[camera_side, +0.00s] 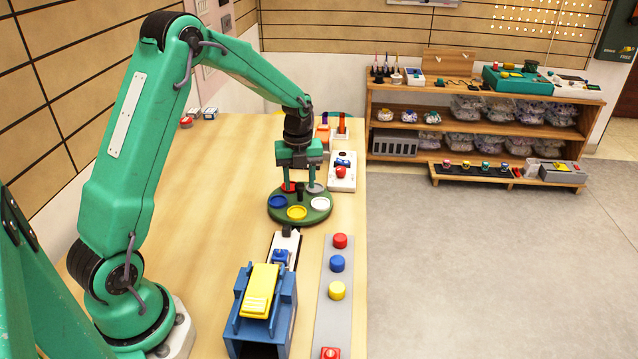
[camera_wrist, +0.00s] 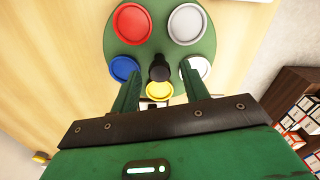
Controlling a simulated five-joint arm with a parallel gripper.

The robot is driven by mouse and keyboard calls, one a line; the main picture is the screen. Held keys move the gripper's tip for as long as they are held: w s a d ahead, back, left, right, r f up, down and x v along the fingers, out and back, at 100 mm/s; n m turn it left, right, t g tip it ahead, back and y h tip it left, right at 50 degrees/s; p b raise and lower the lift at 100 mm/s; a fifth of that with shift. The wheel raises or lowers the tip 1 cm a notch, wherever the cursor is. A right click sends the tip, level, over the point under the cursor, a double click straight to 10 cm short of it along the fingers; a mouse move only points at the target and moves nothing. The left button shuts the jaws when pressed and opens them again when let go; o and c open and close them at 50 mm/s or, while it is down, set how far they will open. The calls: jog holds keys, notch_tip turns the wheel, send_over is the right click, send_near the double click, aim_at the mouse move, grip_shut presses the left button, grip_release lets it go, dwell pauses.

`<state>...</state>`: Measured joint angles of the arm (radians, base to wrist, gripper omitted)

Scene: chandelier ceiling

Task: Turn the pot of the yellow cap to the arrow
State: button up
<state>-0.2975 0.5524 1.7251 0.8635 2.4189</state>
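A round green turntable (camera_side: 273,214) carries red, blue, yellow, white and grey round pots. A black knob (camera_wrist: 159,68) stands at the turntable's middle. My gripper (camera_side: 300,182) points down over the turntable. In the wrist view my gripper (camera_wrist: 160,85) has its fingers apart, with the knob between them and a gap on each side. A small dark piece (camera_side: 288,230) lies beside the turntable's rim; I cannot make out an arrow on it.
A blue press (camera_side: 283,318) with a yellow lever (camera_side: 260,290) stands in front. A grey strip (camera_side: 331,318) to its right holds red, blue and yellow caps (camera_side: 337,291). A white block (camera_side: 342,184) with a red button is behind the turntable.

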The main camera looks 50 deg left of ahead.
aim_at(300, 185)
jog(key=shift+r, duration=3.9)
